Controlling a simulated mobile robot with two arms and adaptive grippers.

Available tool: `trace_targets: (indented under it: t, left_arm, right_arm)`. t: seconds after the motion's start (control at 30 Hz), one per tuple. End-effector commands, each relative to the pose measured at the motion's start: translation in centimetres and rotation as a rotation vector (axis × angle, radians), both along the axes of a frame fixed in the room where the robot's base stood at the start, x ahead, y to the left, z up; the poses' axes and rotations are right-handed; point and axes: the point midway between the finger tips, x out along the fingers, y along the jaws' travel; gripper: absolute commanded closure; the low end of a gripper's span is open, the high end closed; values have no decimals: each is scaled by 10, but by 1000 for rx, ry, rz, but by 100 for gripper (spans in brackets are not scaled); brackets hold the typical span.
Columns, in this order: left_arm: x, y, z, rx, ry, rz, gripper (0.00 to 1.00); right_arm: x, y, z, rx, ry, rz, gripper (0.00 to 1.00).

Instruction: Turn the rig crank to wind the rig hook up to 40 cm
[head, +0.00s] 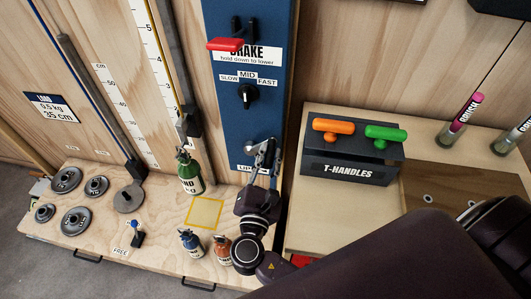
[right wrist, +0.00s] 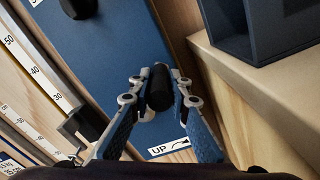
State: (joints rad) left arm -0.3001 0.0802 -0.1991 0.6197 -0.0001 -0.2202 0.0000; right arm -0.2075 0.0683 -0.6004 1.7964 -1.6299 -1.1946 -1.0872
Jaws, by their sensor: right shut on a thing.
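The rig crank shows as a black cylindrical knob (right wrist: 158,88) in the right wrist view, low on the blue rig panel (head: 231,125). My right gripper (head: 266,158) is shut on this knob; its fingers lie on both sides of it in the right wrist view (right wrist: 160,95). A label with "UP" and an arrow is just below it. A black block (head: 188,123) sits on the grey rail beside the white scale (head: 150,60), above a green bottle (head: 188,172); it may carry the rig hook, which I cannot make out. My left gripper is out of view.
A red brake lever (head: 226,44) and a speed dial (head: 247,96) are above the crank. Grey weight discs (head: 76,221), small blue (head: 190,242) and orange (head: 222,248) bottles stand on the wooden board. A T-handles box (head: 352,168) stands close on the right.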

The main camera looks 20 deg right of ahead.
Motion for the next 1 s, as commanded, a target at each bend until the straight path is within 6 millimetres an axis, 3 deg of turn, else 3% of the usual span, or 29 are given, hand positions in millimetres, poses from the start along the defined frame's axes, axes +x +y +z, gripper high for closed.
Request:
trace_targets:
  t: [0.43,0.47,0.6,1.0]
  left_arm:
    - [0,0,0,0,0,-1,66]
    - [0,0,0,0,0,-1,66]
    - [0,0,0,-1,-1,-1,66]
    - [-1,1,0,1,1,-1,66]
  right_arm:
    - [-3,-2,-8,-1,16,-5,100]
    - [-3,-2,-8,-1,16,-5,80]
    - [-2,-2,-6,0,13,-3,66]
    - [-10,6,-5,1,10,0,66]
